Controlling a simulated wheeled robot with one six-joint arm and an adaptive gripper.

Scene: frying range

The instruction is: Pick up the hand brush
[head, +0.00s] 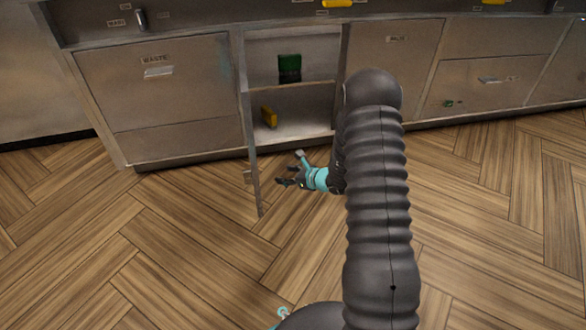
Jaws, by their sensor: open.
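An open cabinet (247,90) holds a green object with a dark lower part (289,68) on its upper shelf. My gripper (285,175) is open and empty. It shows below the cabinet opening, in front of it, with its fingers pointing left. It is apart from both objects.
The cabinet's open door (253,165) sticks out towards me, just left of my gripper. A shelf (300,84) divides the cabinet. Closed steel fronts (150,90) stand on both sides. Yellow items (337,3) lie on the counter above. The wooden floor (130,240) is clear.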

